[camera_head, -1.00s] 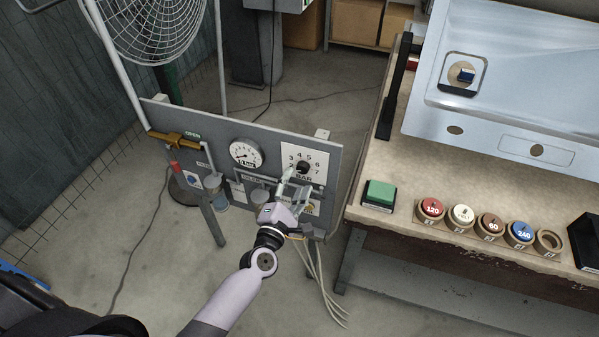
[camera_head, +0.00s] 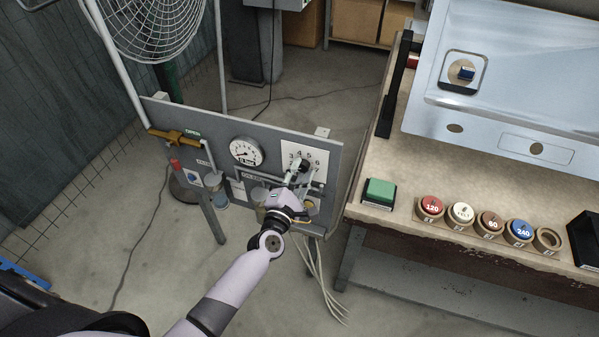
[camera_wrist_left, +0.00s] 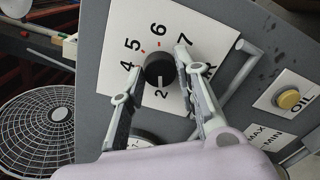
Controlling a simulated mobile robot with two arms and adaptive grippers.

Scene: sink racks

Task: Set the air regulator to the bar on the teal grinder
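The air regulator is a black knob (camera_head: 303,166) on a white dial plate (camera_head: 315,157) with bar numbers, at the panel's upper right. In the left wrist view the knob (camera_wrist_left: 160,69) shows a pale pointer line at its lower side, near the 2. My left gripper (camera_head: 297,172) is at the knob. In the left wrist view its open fingers (camera_wrist_left: 158,64) lie on either side of the knob; I cannot tell whether they touch it. A round gauge (camera_head: 246,153) left of the dial has its needle low. I cannot make out a teal grinder. My right gripper is out of view.
A fan (camera_head: 150,25) stands behind. At right, a bench holds a green block (camera_head: 380,192), several coloured discs and a steel sink (camera_head: 510,85).

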